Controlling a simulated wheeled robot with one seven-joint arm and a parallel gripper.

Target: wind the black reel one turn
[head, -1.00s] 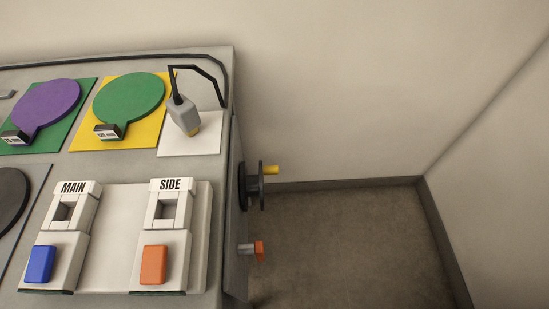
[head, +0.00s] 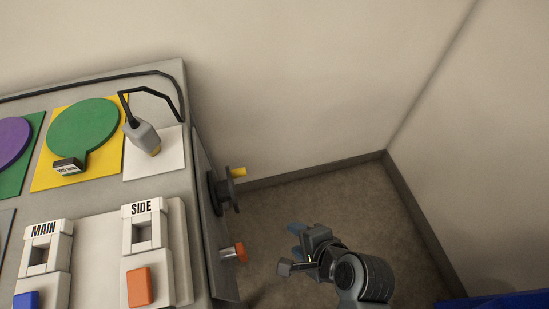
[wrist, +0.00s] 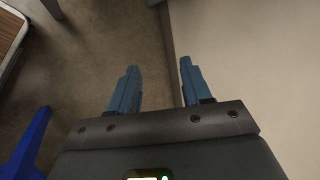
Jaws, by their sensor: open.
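The black reel (head: 220,192) is mounted on the right side face of the cart. A yellow crank handle (head: 238,171) sticks out from it to the right. My gripper (head: 292,248) is to the right of and below the reel in the head view, over the floor and apart from the cart. In the wrist view my gripper (wrist: 158,66) shows two blue fingers spread apart with nothing between them. The reel is not in the wrist view.
An orange-ended knob (head: 238,252) juts from the cart side below the reel. The cart top (head: 200,240) carries MAIN and SIDE switches, coloured plates and a cabled grey tool (head: 143,135). Walls stand behind and right. A blue object (head: 495,301) is at lower right.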

